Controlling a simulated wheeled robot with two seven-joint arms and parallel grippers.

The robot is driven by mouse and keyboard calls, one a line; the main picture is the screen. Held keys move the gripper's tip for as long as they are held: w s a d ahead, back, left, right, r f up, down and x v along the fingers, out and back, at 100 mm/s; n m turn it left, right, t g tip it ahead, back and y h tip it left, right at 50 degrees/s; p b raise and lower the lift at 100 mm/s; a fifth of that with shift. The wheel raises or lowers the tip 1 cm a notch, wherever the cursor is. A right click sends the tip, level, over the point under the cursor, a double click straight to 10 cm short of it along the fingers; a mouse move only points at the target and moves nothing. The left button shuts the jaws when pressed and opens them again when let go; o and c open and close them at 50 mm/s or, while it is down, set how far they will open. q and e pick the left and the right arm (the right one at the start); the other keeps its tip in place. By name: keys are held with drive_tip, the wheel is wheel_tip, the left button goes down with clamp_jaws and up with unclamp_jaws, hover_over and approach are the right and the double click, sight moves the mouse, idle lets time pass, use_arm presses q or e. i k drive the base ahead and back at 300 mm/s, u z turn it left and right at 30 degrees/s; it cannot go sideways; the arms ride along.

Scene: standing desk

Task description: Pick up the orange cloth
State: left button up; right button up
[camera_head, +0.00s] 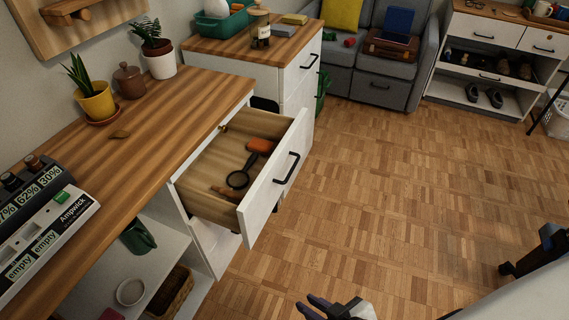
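I cannot make out for sure which thing is the orange cloth. A small orange item (111,314) shows at the bottom left edge on the low shelf, cut off by the frame. An orange object (261,146) lies in the open drawer, near a black magnifying glass (240,179). My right gripper (312,307) shows at the bottom edge, partly cut off, away from all of these; its opening is not clear. My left gripper is not in view.
The open drawer (272,188) juts out from the wooden desk (165,125). A labelled rack (45,230), a yellow plant pot (96,103) and a brown pot (129,80) stand on the desk. The parquet floor (390,200) in front is clear.

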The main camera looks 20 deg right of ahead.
sight(264, 148)
drive_tip(key=z, duration=1.75)
drive_tip(key=i, duration=0.55)
